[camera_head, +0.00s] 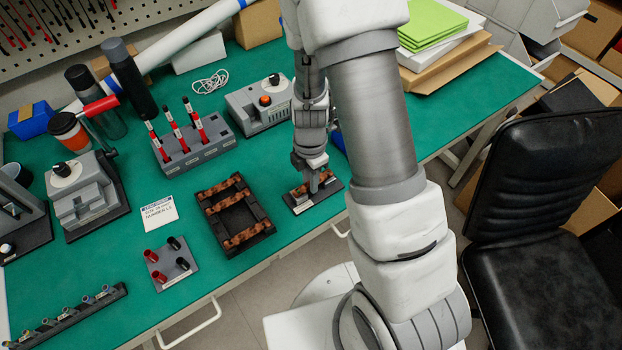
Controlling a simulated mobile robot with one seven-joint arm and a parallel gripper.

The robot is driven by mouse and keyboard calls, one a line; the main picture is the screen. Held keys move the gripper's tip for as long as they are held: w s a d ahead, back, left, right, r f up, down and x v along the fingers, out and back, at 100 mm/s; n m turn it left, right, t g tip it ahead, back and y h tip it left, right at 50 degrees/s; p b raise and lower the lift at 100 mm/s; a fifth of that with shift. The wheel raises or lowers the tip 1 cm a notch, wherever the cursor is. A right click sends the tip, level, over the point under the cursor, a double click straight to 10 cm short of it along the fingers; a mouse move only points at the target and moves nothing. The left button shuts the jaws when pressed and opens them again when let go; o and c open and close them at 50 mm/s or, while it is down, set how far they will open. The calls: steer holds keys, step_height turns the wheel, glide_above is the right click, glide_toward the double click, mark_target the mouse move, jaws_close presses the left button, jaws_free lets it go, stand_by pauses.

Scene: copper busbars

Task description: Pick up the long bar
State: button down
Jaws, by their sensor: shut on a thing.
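My gripper (314,178) points down over a small dark tray (297,207) near the front edge of the green table. It is shut on a copper bar (301,191) that lies low at the tray. My fingers hide part of the bar, and I cannot tell whether it is touching the tray or slightly lifted.
Left of the frame are a white label card (159,213) and a grey plate with red and black plugs (171,264). Behind stand a grey holder with red-handled tools (196,151) and a grey device with an orange knob (245,108). A black chair (540,190) is at right.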

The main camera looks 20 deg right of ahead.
steer(key=shift+r+p, duration=0.35)
steer(key=shift+r, duration=0.15)
steer(key=r, duration=0.4)
steer(key=shift+s+d+r, duration=0.1)
steer(key=shift+s+d, duration=0.05)
steer(key=shift+d, duration=0.2)
steer(key=s+d+r, duration=0.6)
steer(key=d, duration=0.3)
steer(key=w+a+m+p, duration=0.2)
steer(key=w+a+m, duration=0.2)
steer(key=m, duration=0.6)
steer(key=w+a+m+p, duration=0.2)
steer(key=w+a+m, duration=0.3)
steer(key=m, duration=0.6)
steer(key=w, duration=0.2)
steer(key=shift+w+r+m, duration=0.3)
steer(key=shift+r, duration=0.1)
steer(key=shift+d, duration=0.1)
